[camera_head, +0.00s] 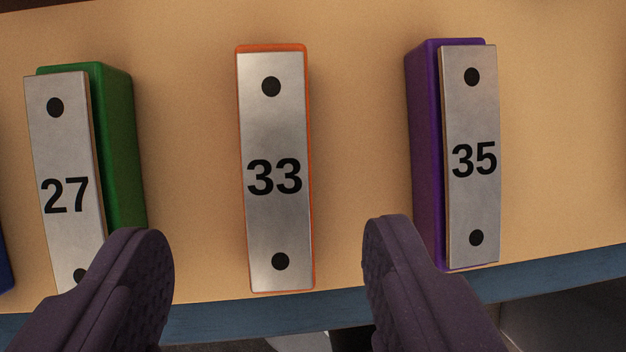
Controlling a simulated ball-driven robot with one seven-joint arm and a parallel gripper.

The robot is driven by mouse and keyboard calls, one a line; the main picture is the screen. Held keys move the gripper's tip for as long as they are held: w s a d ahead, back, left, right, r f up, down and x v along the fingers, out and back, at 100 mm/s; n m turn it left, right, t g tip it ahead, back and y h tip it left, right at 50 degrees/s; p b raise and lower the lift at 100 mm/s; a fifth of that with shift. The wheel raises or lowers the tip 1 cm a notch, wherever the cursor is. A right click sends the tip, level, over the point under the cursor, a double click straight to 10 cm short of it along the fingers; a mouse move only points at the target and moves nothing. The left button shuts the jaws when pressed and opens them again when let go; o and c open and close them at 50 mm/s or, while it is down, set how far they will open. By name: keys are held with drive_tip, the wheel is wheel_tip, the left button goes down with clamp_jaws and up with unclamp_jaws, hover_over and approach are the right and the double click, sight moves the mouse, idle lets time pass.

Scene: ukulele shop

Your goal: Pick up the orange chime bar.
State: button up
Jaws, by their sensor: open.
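The orange chime bar (274,170) stands on the tan shelf in the middle of the view. Its silver top plate reads 33 and has two black dots, and a thin orange edge shows around it. My gripper (268,265) is open and empty. Its two dark fingers reach in from the bottom, one to the left and one to the right of the orange bar's near end, with wide gaps on both sides. No contact with the orange bar shows.
A green bar (118,150) marked 27 is on the left, partly covered by my left finger. A purple bar (425,150) marked 35 is on the right, close to my right finger. A blue block (5,262) shows at the left edge. The shelf's blue front edge (240,316) runs below.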

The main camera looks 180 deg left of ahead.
sight(276, 178)
drive_tip(key=b+x, duration=0.1)
drive_tip(key=x, duration=0.2)
drive_tip(key=b+x, duration=0.2)
drive_tip(key=x, duration=0.1)
drive_tip(key=shift+w+d+f, duration=0.1)
drive_tip(key=shift+w+d, duration=0.15)
drive_tip(key=shift+d, duration=0.05)
drive_tip(key=c, duration=1.1)
